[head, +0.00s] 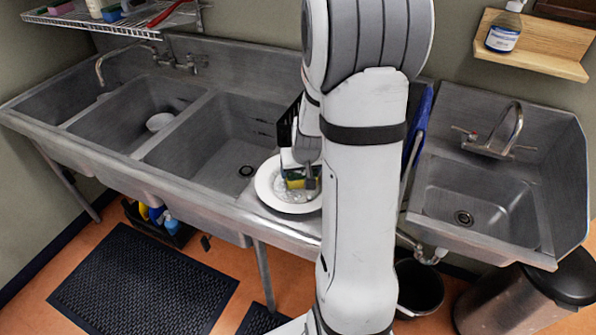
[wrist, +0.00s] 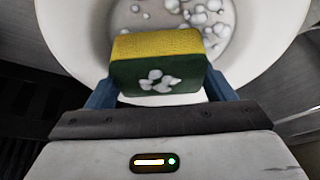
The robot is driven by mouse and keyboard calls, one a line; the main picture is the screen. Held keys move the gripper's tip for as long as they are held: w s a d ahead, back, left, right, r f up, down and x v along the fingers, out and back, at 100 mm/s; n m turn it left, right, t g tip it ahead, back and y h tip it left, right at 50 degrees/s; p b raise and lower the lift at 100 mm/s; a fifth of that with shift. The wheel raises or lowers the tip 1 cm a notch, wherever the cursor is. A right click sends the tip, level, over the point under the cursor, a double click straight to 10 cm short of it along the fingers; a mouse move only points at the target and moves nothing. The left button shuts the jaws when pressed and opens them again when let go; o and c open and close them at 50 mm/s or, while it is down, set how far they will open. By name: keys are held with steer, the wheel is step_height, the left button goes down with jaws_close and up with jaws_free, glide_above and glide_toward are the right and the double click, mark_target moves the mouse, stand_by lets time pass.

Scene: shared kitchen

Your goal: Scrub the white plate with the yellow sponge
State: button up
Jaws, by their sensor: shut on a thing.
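The white plate (head: 268,192) lies on the steel counter to the right of the sink basins in the head view. In the wrist view the plate (wrist: 75,55) fills the upper part, with white suds spots on its middle. My gripper (wrist: 160,88) is shut on the yellow sponge (wrist: 158,44), which has a dark green side with white foam on it. In the head view the sponge (head: 295,183) is over the plate's inner area, partly hidden by my gripper (head: 300,180). I cannot tell whether the sponge touches the plate.
A three-basin steel sink (head: 205,150) lies to the left, with a white object (head: 160,121) in its middle basin. A hand sink (head: 480,200) stands at the right. A wire shelf (head: 110,24) with colored items hangs at the upper left.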

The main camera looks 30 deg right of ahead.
step_height(320, 180, up, 2)
steer(key=shift+w+r, duration=0.1)
steer(key=shift+r, duration=0.1)
steer(key=shift+r+p, duration=2)
steer(key=shift+r, duration=0.85)
steer(key=s+r+p, duration=0.1)
steer(key=s+r, duration=0.5)
steer(key=s, duration=0.4)
steer(key=shift+s+f, duration=0.1)
steer(key=shift+s, duration=0.1)
